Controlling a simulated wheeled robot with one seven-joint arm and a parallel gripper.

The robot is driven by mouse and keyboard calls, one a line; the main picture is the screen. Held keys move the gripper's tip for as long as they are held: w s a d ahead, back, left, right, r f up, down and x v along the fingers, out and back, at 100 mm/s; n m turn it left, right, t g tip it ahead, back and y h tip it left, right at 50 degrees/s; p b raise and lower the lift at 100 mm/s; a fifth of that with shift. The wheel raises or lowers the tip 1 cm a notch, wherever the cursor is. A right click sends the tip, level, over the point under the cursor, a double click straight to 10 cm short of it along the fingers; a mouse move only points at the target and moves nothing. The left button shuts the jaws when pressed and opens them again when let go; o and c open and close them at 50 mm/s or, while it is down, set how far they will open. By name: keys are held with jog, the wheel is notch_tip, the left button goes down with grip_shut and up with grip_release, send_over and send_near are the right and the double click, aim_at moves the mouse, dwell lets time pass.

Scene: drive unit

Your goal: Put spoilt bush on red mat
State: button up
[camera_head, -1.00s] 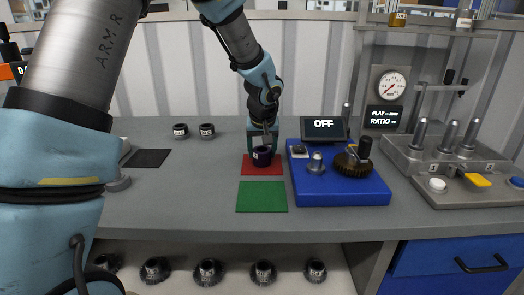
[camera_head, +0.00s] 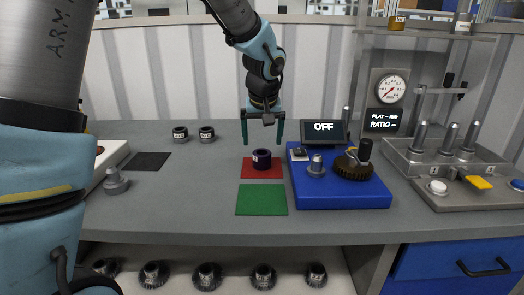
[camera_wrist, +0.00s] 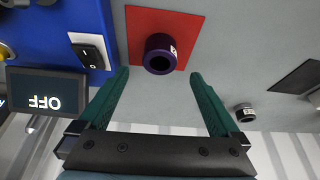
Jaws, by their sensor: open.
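A dark purple bush (camera_head: 262,159) with a small white label stands upright on the red mat (camera_head: 248,173). In the wrist view the bush (camera_wrist: 159,57) shows its round hole and sits on the red mat (camera_wrist: 138,22). My gripper (camera_head: 263,142) is open and empty above and behind the bush. In the wrist view its green fingers (camera_wrist: 160,78) are spread wide, one on each side of the bush, and do not touch it.
A green mat (camera_head: 262,198) lies in front of the red mat. A blue fixture (camera_head: 342,196) with a gear stands close on the right, with an "OFF" display (camera_head: 324,130) behind it. Two dark bushes (camera_head: 180,134) (camera_head: 206,133) and a black mat (camera_head: 147,161) are at the left.

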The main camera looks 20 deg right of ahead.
jog(key=d+v, duration=0.1)
jog(key=v, duration=0.4)
jog(key=shift+n+g+y, duration=0.8)
jog(key=shift+n, duration=0.1)
jog(key=a+f, duration=0.2)
jog(key=a, duration=0.5)
jog(key=a+f, duration=0.2)
jog(key=a, duration=0.6)
jog(key=a+f, duration=0.2)
jog(key=a, duration=0.5)
jog(key=shift+w+a, duration=0.15)
jog(key=shift+w, duration=0.25)
jog(key=shift+n+g, duration=0.5)
jog(key=shift+n, duration=0.3)
jog(key=s+a+f, duration=0.1)
jog(key=s+a, duration=0.1)
jog(key=a, duration=0.2)
jog(key=s+a+f, duration=0.2)
jog(key=s+a, duration=0.1)
jog(key=a, duration=0.2)
jog(key=s+a+f, duration=0.1)
jog(key=s+a, duration=0.1)
jog(key=a, duration=0.2)
jog(key=shift+s+a+f, duration=0.25)
jog(key=shift+a, duration=0.05)
jog(key=shift+r, duration=0.1)
